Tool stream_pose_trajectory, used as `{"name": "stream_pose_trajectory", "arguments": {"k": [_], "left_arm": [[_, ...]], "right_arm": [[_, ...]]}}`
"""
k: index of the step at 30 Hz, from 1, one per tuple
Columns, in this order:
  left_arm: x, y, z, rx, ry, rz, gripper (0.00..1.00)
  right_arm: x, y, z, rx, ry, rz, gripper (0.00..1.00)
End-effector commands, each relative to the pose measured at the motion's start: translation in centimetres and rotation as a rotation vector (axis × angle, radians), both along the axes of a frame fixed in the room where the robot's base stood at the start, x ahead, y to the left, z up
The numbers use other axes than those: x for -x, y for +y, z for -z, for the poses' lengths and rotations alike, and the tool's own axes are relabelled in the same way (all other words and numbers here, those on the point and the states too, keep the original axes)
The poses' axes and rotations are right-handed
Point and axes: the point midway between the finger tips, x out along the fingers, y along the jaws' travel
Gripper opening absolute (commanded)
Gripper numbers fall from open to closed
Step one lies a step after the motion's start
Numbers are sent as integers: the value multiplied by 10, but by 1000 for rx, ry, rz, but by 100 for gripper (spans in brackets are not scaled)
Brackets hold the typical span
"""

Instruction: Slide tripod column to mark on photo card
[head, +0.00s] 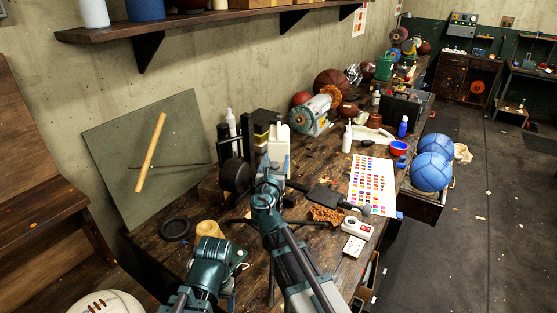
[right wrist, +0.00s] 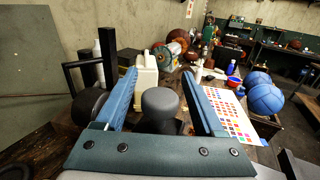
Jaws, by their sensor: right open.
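My right gripper (head: 270,172) reaches over the workbench in the head view. In the right wrist view its two blue jaws (right wrist: 160,82) stand apart, with a dark grey rounded knob (right wrist: 160,108) between them. The knob looks like the top of a column; I cannot tell whether either jaw touches it. Thin black legs (head: 300,222) spread on the bench below my right arm, which hides their middle. A white card with coloured patches (head: 372,186) lies to the right, and a small white card (head: 353,246) lies nearer. My left arm (head: 208,262) is low at the left; its jaws are not clear.
A cream jug (right wrist: 146,80) and black frame stand just beyond the right gripper. A black disc (head: 175,229) and tan cylinder (head: 209,229) lie at the left. A dark flat paddle (head: 328,194) and white device (head: 357,228) are to the right. Blue balls (head: 432,172) sit beyond the bench edge.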

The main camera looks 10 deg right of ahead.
Motion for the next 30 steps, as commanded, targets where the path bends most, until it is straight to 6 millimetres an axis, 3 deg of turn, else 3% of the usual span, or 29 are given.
{"name": "stream_pose_trajectory", "arguments": {"k": [4, 16, 30], "left_arm": [[0, 0, 0, 0, 0, 0, 76], [0, 0, 0, 0, 0, 0, 76], [0, 0, 0, 0, 0, 0, 76]], "right_arm": [[0, 0, 0, 0, 0, 0, 70], [1, 0, 0, 0, 0, 0, 0], [1, 0, 0, 0, 0, 0, 0]]}}
